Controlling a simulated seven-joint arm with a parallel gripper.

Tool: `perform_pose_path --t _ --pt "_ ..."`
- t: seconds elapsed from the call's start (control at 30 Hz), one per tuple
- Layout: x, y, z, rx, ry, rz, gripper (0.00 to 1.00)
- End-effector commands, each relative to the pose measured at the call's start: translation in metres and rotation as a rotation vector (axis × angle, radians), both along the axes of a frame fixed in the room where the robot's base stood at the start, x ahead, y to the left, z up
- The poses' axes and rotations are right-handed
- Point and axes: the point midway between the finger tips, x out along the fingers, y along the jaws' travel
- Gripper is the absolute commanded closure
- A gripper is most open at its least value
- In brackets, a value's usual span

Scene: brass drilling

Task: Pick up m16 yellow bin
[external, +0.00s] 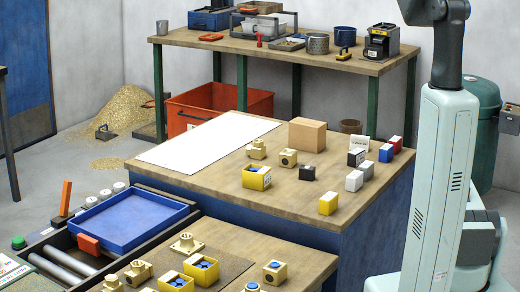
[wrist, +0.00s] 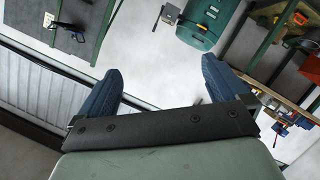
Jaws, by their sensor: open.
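Several small yellow bins show in the external view; their labels are too small to read, so I cannot tell which is m16. One yellow bin (external: 254,182) stands on the middle wooden table with brass parts inside. Two more, a yellow bin (external: 206,276) and another yellow bin (external: 165,287), stand on the front bench and hold blue pieces. My gripper (wrist: 160,83) is open and empty in the wrist view, its two dark blue fingers wide apart. It is outside the external view, away from the bins. No yellow bin is clear in the wrist view.
Brass fittings (external: 256,149), a cardboard box (external: 307,135) and several small coloured boxes (external: 328,203) stand on the middle table, beside a bare white sheet (external: 200,140). A blue tray (external: 130,222) lies left. A red crate (external: 190,118) sits behind.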

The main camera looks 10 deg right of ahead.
Motion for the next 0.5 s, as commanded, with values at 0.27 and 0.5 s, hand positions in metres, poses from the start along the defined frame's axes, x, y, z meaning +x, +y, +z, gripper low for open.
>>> perform_pose_path --t 0.27,0.5 --pt "0.041 0.055 0.108 -0.044 -0.190 0.009 0.00" --pt "0.053 0.156 0.131 0.028 -0.288 0.005 0.00"
